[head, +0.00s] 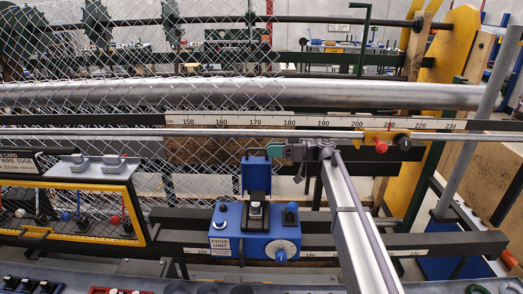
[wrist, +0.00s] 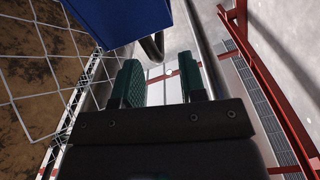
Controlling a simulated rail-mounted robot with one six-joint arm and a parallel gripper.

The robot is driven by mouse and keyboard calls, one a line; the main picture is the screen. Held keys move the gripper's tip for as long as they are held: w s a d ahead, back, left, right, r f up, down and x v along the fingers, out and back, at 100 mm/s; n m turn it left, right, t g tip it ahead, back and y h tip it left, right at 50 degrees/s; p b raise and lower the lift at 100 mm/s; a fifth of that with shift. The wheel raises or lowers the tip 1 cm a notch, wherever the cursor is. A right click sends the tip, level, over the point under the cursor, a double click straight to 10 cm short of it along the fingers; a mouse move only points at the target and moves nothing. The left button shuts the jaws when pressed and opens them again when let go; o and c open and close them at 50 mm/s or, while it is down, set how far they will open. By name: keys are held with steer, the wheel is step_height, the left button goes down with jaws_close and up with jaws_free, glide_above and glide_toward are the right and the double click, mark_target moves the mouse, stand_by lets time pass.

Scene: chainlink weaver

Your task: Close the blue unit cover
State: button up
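The blue edge unit (head: 232,246) sits on the lower dark rail in the head view, with a white label and a round white dial on its front. Its blue cover (head: 256,176) stands upright, raised above the body, with a dark bent handle at its top. My gripper (head: 277,150) is just right of the cover's top. In the wrist view, my gripper (wrist: 160,82) has two green-padded fingers apart with nothing between them. The blue cover (wrist: 112,18) shows at the upper left there, and its dark handle (wrist: 155,46) is beyond the fingertips. Contact is not visible.
Chain-link mesh (head: 120,75) hangs behind and left of the unit. A numbered scale rail (head: 230,121) and a large grey pipe (head: 330,95) run across behind it. A yellow-framed panel (head: 70,212) stands left. A yellow slider with a red knob (head: 381,147) is to the right.

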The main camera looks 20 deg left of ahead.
mark_target(261, 150)
steer(key=x, duration=0.4)
steer(key=shift+a, duration=0.15)
jaws_close()
